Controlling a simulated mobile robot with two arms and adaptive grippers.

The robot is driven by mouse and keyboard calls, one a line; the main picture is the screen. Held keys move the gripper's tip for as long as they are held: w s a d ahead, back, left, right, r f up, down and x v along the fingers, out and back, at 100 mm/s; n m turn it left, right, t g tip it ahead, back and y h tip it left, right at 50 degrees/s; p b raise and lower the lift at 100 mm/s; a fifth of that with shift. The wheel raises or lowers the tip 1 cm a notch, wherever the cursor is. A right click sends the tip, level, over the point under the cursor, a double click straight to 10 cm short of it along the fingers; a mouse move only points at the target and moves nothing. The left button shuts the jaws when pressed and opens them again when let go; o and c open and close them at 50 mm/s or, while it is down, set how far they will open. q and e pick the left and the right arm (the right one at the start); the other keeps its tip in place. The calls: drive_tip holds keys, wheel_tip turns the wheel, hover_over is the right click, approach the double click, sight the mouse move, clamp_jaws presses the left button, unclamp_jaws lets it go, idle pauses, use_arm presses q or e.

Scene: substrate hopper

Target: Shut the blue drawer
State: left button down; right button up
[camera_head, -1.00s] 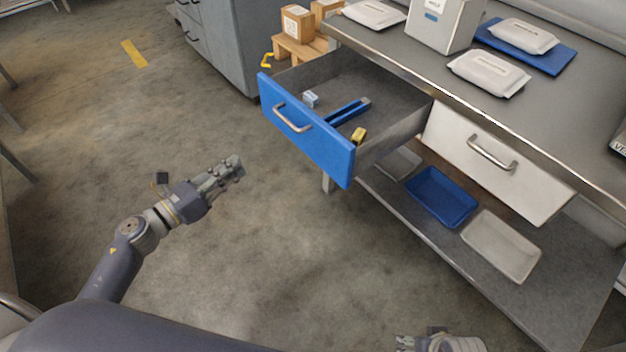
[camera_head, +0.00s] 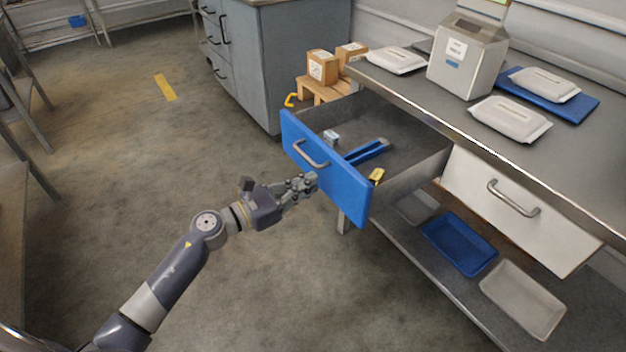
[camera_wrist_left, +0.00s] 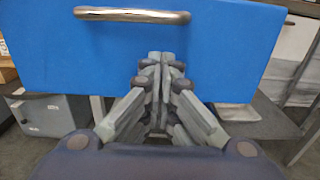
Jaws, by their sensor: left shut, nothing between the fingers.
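The blue drawer (camera_head: 345,185) is pulled out from the bench, its open box holding a few small items. Its metal handle (camera_head: 311,155) runs across the blue front. My left gripper (camera_head: 312,181) is shut and empty, just in front of the drawer front and below the handle. In the left wrist view, the blue front (camera_wrist_left: 230,50) fills the upper part, with the handle (camera_wrist_left: 132,15) above and left of the closed fingertips (camera_wrist_left: 160,58). I cannot tell whether the fingertips touch the front. My right gripper is not in view.
A white drawer (camera_head: 520,205) beside it is shut. The bench top (camera_head: 470,138) carries white packs and a carton (camera_head: 466,60). Trays, including a blue one (camera_head: 458,243), sit on the lower shelf.

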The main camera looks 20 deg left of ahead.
use_arm(q)
drive_tip(key=shift+x, duration=0.95)
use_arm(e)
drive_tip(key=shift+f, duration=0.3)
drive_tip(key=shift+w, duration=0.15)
